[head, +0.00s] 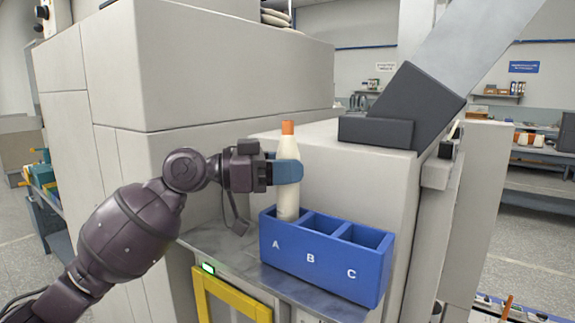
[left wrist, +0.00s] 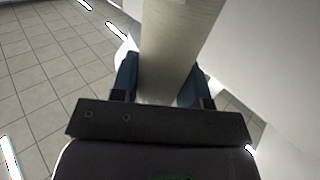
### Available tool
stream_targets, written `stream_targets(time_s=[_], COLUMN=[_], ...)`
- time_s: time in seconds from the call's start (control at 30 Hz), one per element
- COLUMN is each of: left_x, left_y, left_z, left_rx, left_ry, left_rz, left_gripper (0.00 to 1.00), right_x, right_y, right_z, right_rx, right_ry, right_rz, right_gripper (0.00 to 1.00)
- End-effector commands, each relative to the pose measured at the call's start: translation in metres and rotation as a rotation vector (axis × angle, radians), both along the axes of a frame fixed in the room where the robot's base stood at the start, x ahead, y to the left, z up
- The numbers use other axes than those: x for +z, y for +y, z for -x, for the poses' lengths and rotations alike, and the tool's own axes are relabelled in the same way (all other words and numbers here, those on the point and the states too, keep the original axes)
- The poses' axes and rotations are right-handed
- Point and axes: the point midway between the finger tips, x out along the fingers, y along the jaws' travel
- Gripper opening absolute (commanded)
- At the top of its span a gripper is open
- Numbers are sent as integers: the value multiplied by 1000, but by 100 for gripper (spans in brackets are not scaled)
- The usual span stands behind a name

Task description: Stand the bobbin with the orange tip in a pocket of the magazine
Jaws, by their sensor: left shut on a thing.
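The cream bobbin with the orange tip (head: 287,150) stands upright in the head view, its lower end at pocket A of the blue magazine (head: 325,273). Its foot is hidden behind the front wall of the magazine, so I cannot tell whether it touches the pocket floor. My left gripper (head: 287,172) is shut around the upper body of the bobbin, below the orange tip. In the left wrist view the bobbin (left wrist: 175,45) runs between the two blue fingers (left wrist: 160,85). Pockets B and C look empty. My right gripper is not in view.
The magazine sits on a grey metal ledge (head: 225,246) with a yellow frame (head: 232,298) below. A large pale machine housing (head: 230,65) rises behind and to the left. A dark chute block (head: 375,132) stands above and to the right of the magazine.

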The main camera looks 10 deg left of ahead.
Motion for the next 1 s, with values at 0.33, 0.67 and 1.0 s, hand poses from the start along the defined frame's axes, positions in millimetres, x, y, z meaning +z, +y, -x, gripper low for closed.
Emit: stream_targets(time_s=[0.33, 0.67, 1.0], left_x=[-9, -17, -25], left_y=[0, 0, 0], left_z=[0, 0, 0], left_rx=[0, 0, 0], left_ry=[1, 1, 1], left_rz=[0, 0, 0], left_gripper=[17, 17, 17], right_x=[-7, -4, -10], right_y=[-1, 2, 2], right_z=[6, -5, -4], right_rx=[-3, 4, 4], right_ry=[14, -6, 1], right_rz=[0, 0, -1], right_gripper=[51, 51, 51])
